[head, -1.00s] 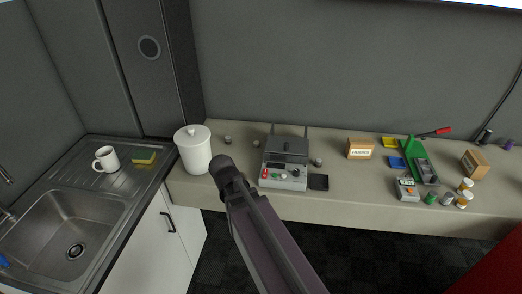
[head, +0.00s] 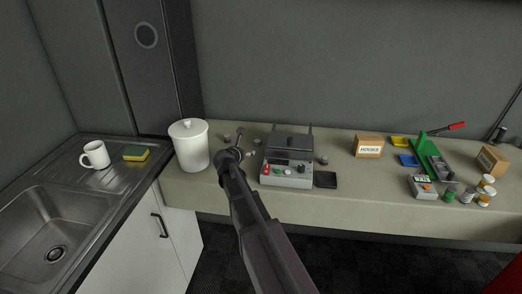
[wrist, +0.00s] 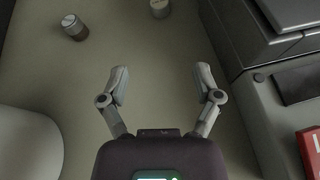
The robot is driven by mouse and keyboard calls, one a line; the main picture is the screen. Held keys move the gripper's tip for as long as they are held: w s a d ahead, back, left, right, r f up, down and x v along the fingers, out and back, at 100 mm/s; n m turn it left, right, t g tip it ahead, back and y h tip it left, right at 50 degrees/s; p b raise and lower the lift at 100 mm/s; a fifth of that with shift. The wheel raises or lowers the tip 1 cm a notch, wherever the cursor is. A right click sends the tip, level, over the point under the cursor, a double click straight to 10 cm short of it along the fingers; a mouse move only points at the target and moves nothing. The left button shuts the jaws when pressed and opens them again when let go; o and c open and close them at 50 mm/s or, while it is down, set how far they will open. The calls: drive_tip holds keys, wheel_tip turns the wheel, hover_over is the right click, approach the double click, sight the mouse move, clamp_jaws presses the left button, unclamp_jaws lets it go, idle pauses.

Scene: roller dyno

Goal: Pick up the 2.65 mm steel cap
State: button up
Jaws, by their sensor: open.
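Two small grey steel caps stand on the bench in the wrist view: one at the upper left (wrist: 74,27), and one at the top edge (wrist: 160,8), partly cut off. In the head view the left cap (head: 227,138) is behind my gripper, near the white pot. Another small grey cap (head: 323,160) stands right of the machine. I cannot read any size marks, so I cannot tell which is 2.65 mm. My gripper (wrist: 161,72) is open and empty above the bench, with both caps beyond its fingertips. It also shows in the head view (head: 246,155).
A white lidded pot (head: 189,146) stands left of my gripper. The grey roller machine (head: 288,172) with red and green buttons is close on the right. A black tray (head: 325,180) lies beside it. A HOOKS box (head: 369,147) is farther right. Bench between pot and machine is mostly clear.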

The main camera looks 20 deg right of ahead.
sight(256, 145)
drive_tip(key=shift+w+d+f+n, duration=0.1)
drive_tip(key=shift+w+d+n, duration=0.05)
drive_tip(key=shift+w+n, duration=0.4)
drive_tip(key=shift+s+f, duration=0.1)
drive_tip(key=shift+f, duration=0.05)
drive_tip(key=shift+w+d+f, duration=0.2)
drive_tip(key=shift+w+f, duration=0.05)
drive_tip(key=shift+w, duration=0.05)
drive_tip(key=b+x, duration=0.3)
drive_tip(key=x, duration=0.4)
drive_tip(key=shift+w+d+f, duration=0.15)
drive_tip(key=shift+w+d, duration=0.05)
drive_tip(key=shift+d, duration=0.1)
drive_tip(key=shift+d, duration=0.1)
